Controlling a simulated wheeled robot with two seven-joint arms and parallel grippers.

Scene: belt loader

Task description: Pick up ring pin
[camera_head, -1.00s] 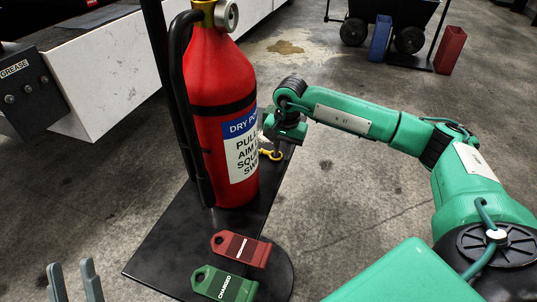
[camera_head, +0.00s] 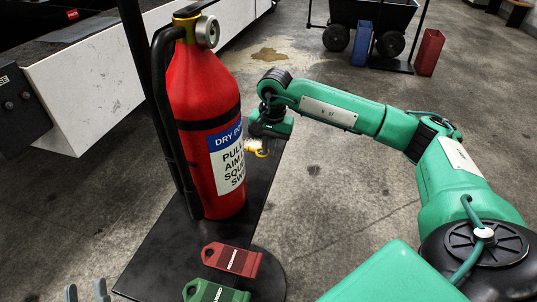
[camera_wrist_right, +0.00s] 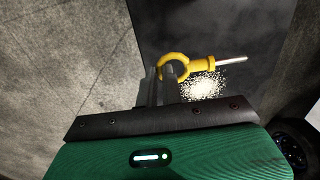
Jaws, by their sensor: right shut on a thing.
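The yellow ring pin (camera_head: 262,153) is held low at my right gripper, just right of the red fire extinguisher (camera_head: 205,110) and over the edge of the black stand. In the right wrist view, its yellow ring (camera_wrist_right: 184,60) is around or at the fingertips, and its pale metal shaft points right. My right gripper (camera_wrist_right: 168,78) is shut on the ring; its fingertips are hard to make out in the head view. My left gripper (camera_head: 86,292) shows only as two separated grey fingertips at the bottom left edge, empty and open.
The black stand plate (camera_head: 165,245) bears the extinguisher, a red tag (camera_head: 232,261) and a green tag (camera_head: 216,292). A black pole rises left of the extinguisher. A white belt loader (camera_head: 90,85) is at left. A cart with blue and red blocks stands far back; the floor at right is clear.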

